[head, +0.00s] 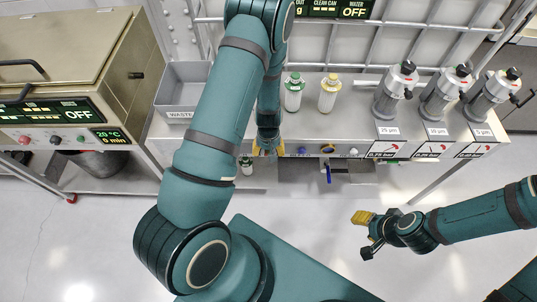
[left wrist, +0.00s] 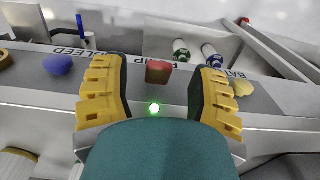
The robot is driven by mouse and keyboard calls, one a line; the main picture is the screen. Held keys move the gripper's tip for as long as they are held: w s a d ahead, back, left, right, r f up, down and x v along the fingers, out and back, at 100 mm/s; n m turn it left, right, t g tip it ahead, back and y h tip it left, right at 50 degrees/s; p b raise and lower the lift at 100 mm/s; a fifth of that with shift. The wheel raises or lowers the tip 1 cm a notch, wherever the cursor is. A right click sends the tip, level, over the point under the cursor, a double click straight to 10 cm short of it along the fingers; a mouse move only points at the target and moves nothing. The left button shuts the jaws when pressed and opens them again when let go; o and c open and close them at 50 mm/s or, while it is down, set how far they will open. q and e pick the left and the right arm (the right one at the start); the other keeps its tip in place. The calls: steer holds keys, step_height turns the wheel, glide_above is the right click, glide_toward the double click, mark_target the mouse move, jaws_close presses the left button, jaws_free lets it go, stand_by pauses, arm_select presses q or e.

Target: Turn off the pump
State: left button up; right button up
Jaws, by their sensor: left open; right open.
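The red pump control (left wrist: 158,72) shows in the left wrist view, on a grey strip with a partly hidden label that seems to read PUMP. A small green lamp (left wrist: 154,108) glows beside it. My left gripper (left wrist: 158,88) is open, its yellow fingers on either side of the red control; I see no clear contact. In the head view my left gripper (head: 267,147) is at the bench's front edge and hides the red control. My right gripper (head: 372,232) is open and empty over the floor at the right, away from the bench.
A blue knob (left wrist: 58,64) labelled BLEED and a yellow knob (left wrist: 242,88) flank the red control. A blue-handled valve (head: 328,172) hangs below the bench edge. Bottles (head: 293,92) and several grey metal valve units (head: 394,90) stand on the bench. A cabinet (head: 70,80) stands left.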

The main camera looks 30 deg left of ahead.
arm_select(q)
steer(key=shift+f, duration=1.1)
jaws_close()
